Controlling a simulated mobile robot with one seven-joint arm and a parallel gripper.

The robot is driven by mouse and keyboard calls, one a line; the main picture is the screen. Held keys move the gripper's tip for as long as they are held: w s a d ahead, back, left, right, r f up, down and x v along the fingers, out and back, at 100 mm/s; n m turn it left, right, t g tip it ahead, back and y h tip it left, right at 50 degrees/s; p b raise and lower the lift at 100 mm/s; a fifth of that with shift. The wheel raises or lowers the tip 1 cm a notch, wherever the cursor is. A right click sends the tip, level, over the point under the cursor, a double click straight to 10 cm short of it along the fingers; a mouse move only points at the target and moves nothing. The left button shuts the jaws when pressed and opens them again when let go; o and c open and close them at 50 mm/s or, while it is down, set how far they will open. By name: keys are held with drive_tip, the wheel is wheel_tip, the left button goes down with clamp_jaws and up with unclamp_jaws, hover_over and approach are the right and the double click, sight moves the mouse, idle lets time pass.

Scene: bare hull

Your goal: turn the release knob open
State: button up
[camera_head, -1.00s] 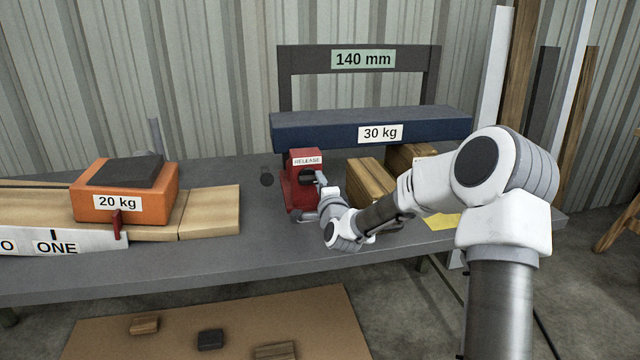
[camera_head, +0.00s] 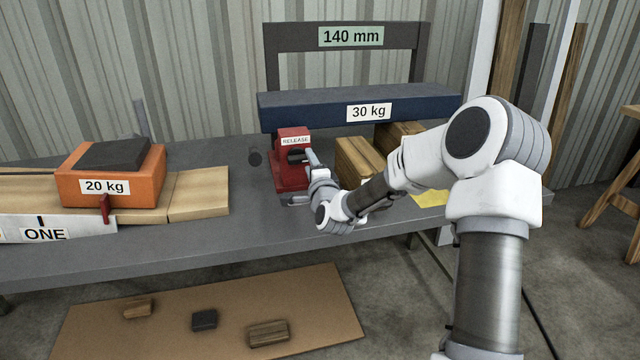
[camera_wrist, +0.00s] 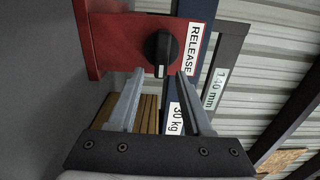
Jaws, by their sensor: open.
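The release knob (camera_wrist: 158,52) is a black round knob with a raised grip and a white mark, on the face of a red block labelled RELEASE. In the wrist view it sits just beyond my fingertips. My gripper (camera_wrist: 158,82) is open, its two grey fingers apart, one toward each side of the knob's lower part; I cannot tell whether they touch it. In the head view the red release unit (camera_head: 291,150) stands on the grey bench, with my gripper (camera_head: 308,158) at its right side.
A blue 30 kg beam (camera_head: 420,105) lies behind and above, near wooden blocks (camera_head: 357,160) and a dark frame marked 140 mm (camera_head: 270,60). An orange 20 kg weight (camera_head: 130,185) sits on boards at left. Bare bench (camera_head: 240,225) lies in front of the release unit.

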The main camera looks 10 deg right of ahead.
drive_tip(key=s+p, duration=0.2)
drive_tip(key=s, duration=1.4)
drive_tip(key=shift+p, duration=0.4)
